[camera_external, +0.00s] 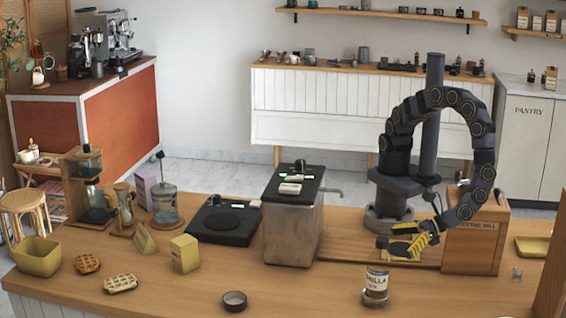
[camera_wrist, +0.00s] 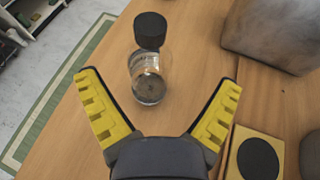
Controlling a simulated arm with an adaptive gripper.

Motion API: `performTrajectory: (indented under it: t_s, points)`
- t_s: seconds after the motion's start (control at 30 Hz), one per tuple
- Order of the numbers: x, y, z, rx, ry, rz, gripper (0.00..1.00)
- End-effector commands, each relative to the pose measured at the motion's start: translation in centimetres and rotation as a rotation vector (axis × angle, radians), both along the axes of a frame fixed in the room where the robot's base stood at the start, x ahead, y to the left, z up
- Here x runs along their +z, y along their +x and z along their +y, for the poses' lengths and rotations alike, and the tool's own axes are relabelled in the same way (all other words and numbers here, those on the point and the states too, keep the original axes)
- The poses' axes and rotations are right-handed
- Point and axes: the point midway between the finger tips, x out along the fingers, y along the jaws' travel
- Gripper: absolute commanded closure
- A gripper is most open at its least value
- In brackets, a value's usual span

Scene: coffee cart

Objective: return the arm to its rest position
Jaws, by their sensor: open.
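My gripper (camera_external: 398,247) is at the end of my arm, low over the right part of the wooden counter, left of the wooden coffee mill box (camera_external: 472,238). In the wrist view my gripper (camera_wrist: 160,82) has its two yellow ridged fingers spread wide, with nothing held between them. A glass jar (camera_wrist: 148,84) shows beyond the fingers, apart from both, with a dark round piece at its upper end. A jar with a vanilla label (camera_external: 376,284) stands at the counter's front in the external view.
A yellow square with a black disc (camera_wrist: 256,155) lies close to the right finger in the wrist view. A metal box machine (camera_external: 293,225) stands left of my arm. The counter between bowl and jar is clear.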

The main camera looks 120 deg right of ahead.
Motion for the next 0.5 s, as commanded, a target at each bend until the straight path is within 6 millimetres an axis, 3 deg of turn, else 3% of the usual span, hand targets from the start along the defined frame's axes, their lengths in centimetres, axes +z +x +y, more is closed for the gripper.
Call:
performTrajectory:
  t_s: [0.1,0.27,0.37,0.5]
  points:
    - [2.6,2.3,-4.2,-0.192,0.084,-0.012,0.07]
    - [6.7,4.1,-12.2,-0.550,0.250,-0.040,0.07]
    - [8.8,3.7,-17.5,-0.795,0.359,-0.060,0.07]
    - [11.1,1.5,-23.7,-1.123,0.519,-0.095,0.07]
